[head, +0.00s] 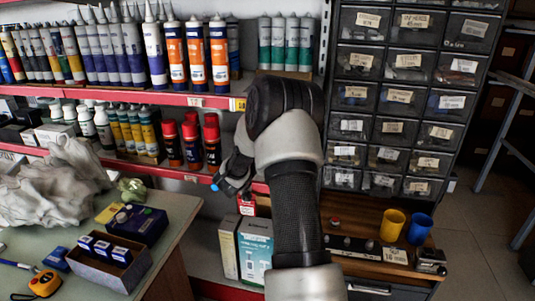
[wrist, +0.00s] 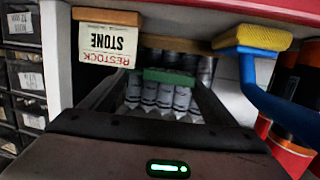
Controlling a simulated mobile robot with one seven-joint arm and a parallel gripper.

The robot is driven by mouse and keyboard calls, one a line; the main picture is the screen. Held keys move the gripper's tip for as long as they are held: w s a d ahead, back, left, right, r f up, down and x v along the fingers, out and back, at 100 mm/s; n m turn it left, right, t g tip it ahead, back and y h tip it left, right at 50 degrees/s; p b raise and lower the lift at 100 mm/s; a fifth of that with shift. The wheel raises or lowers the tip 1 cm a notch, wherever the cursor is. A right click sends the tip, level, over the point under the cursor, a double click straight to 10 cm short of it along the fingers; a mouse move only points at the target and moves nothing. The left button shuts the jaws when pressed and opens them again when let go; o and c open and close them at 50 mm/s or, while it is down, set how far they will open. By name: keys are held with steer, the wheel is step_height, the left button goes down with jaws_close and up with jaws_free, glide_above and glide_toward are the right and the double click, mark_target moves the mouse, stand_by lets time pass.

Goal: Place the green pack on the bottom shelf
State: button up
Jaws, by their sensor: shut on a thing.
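My gripper (wrist: 168,78) is shut on a small green pack (wrist: 170,77), seen edge-on between the dark fingers in the wrist view. In the head view my gripper (head: 233,178) is by the red shelving, left of my forearm; the pack it holds is hidden there. The bottom shelf (head: 205,262) is low in the head view, partly behind my arm and the table. A pale green box (head: 255,250) and a cream box (head: 229,246) stand upright on it.
A yellow pad with blue handle (wrist: 255,37) is at the right. A drawer cabinet (head: 400,100) stands right.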

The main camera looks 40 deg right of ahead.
steer(key=o, duration=1.1)
steer(key=shift+r, duration=0.25)
steer(key=shift+r+p, duration=0.5)
steer(key=p+v, duration=0.2)
steer(key=v, duration=1)
steer(key=w+a+r+n+t+y, duration=0.4)
steer(key=a+r+y, duration=0.3)
steer(key=a, duration=0.4)
steer(key=s+a+r+n+y, duration=0.35)
steer(key=a+r, duration=0.25)
steer(key=a, duration=0.4)
steer(key=s+a+n+g+y, duration=0.2)
steer(key=s+a+n+y, duration=0.1)
steer(key=s+a, duration=0.55)
steer(key=s+d+f+n+g, duration=0.1)
steer(key=s+g, duration=0.3)
steer(key=s, duration=1.6)
steer(key=shift+s+d+f, duration=0.15)
steer(key=shift+d+f, duration=0.25)
steer(key=shift+d, duration=0.1)
